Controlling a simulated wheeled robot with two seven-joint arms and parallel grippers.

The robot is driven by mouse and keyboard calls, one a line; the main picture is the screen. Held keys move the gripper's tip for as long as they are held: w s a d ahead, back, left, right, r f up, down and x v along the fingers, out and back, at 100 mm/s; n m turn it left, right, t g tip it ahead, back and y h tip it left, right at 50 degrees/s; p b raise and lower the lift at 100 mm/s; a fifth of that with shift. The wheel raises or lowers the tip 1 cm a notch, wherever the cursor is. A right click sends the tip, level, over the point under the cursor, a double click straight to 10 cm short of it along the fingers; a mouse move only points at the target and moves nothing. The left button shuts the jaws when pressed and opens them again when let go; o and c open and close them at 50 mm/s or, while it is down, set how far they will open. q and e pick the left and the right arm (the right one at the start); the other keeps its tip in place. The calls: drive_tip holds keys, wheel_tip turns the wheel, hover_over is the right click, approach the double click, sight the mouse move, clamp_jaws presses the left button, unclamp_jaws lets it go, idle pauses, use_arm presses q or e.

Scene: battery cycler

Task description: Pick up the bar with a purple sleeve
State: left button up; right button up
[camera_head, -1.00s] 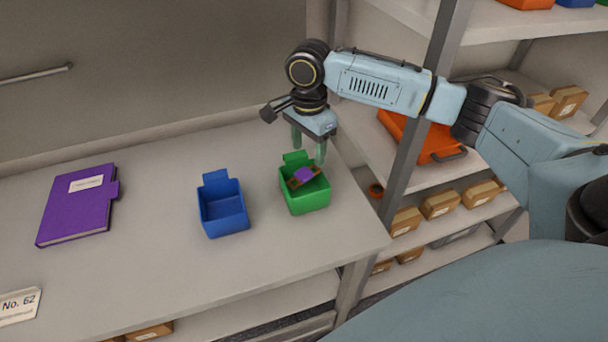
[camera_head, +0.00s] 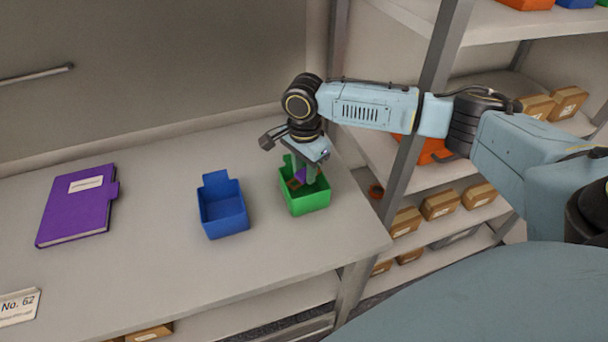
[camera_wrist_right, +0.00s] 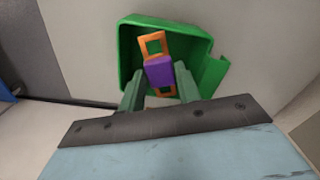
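The bar with a purple sleeve (camera_wrist_right: 159,71) has orange ends with openings and lies in the green bin (camera_wrist_right: 130,38). In the head view, the purple sleeve (camera_head: 300,175) shows partly behind my right gripper's fingers. My right gripper (camera_head: 302,176) points down into the green bin (camera_head: 306,204). In the right wrist view, its two green fingers (camera_wrist_right: 160,80) stand on either side of the purple sleeve and look spread, with the sleeve between them. Whether a fingertip touches the sleeve is hard to tell. My left gripper is not in view.
An empty blue bin (camera_head: 222,208) stands left of the green bin. A purple binder (camera_head: 78,207) lies farther left on the grey table (camera_head: 150,250). A shelf post (camera_head: 412,130) and shelves with boxes stand to the right.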

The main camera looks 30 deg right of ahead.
drive_tip(key=c, duration=0.5)
drive_tip(key=shift+c, duration=0.2)
wheel_tip(320, 180, up, 9)
hover_over(304, 186)
drive_tip(key=s+a, duration=0.2)
drive_tip(key=f+n, duration=0.1)
drive_tip(key=n, duration=0.1)
drive_tip(key=n+b, duration=0.1)
drive_tip(key=n, duration=0.2)
drive_tip(key=f+n, duration=0.1)
drive_tip(key=n, duration=0.1)
drive_tip(key=shift+s+d+f, duration=0.15)
drive_tip(key=shift+s+f, duration=0.05)
drive_tip(key=shift+f, duration=0.15)
wheel_tip(304, 186, down, 2)
drive_tip(key=n, duration=0.4)
drive_tip(key=n+b, duration=0.1)
drive_tip(key=n, duration=0.1)
drive_tip(key=shift+f, duration=0.25)
drive_tip(key=shift+n, duration=0.3)
wheel_tip(304, 186, down, 10)
drive_tip(key=shift+f+b, duration=0.1)
drive_tip(key=shift+b, duration=0.45)
